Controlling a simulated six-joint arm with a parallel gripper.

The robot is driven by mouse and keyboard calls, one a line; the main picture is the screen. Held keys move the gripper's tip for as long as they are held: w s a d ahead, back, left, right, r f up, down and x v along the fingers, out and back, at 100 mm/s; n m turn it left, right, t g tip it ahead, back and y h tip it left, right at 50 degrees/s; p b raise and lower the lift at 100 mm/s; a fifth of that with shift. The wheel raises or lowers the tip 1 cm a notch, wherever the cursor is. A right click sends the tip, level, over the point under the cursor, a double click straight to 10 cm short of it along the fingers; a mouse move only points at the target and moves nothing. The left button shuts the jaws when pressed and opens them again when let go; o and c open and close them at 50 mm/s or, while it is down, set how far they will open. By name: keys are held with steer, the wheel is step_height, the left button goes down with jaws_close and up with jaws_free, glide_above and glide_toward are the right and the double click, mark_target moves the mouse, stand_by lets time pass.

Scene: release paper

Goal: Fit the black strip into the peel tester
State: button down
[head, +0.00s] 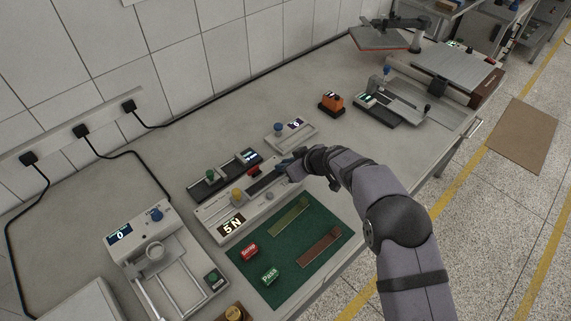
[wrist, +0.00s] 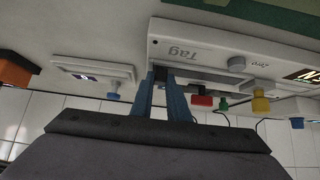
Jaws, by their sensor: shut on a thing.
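The peel tester (head: 210,222) is a long pale grey bench unit with a "5 N" display, a yellow knob and a red knob. The black strip (head: 262,183) shows as a dark band along the tester's top, partly hidden near my gripper. My gripper (head: 287,166) is at the tester's right end. In the wrist view my gripper's blue fingers (wrist: 161,76) are closed on a small dark end of the strip (wrist: 161,75), beside the tester's wall marked "Tag" (wrist: 205,42). I cannot tell how deep or how straight the strip sits.
A green mat (head: 262,282) in front holds an olive strip (head: 290,216), a brown strip (head: 320,250), and Scrap (head: 249,251) and Pass (head: 270,275) blocks. Behind stand a dark unit (head: 207,187) and a small blue-knobbed unit (head: 306,133). An orange device (head: 332,102) is farther right.

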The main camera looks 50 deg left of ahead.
steer(key=shift+f, duration=0.15)
steer(key=c, duration=2.1)
jaws_free()
steer(key=shift+f, duration=0.1)
steer(key=o, duration=0.4)
steer(key=shift+d, duration=0.1)
steer(key=shift+w, duration=0.1)
steer(key=shift+w+d+r, duration=0.1)
steer(key=shift+w+r, duration=0.05)
steer(key=shift+r, duration=0.35)
steer(key=b+v, duration=0.1)
steer(key=v, duration=1)
steer(key=shift+s+d+r+b, duration=0.15)
steer(key=shift+s+r+b, duration=0.05)
steer(key=shift+b, duration=0.1)
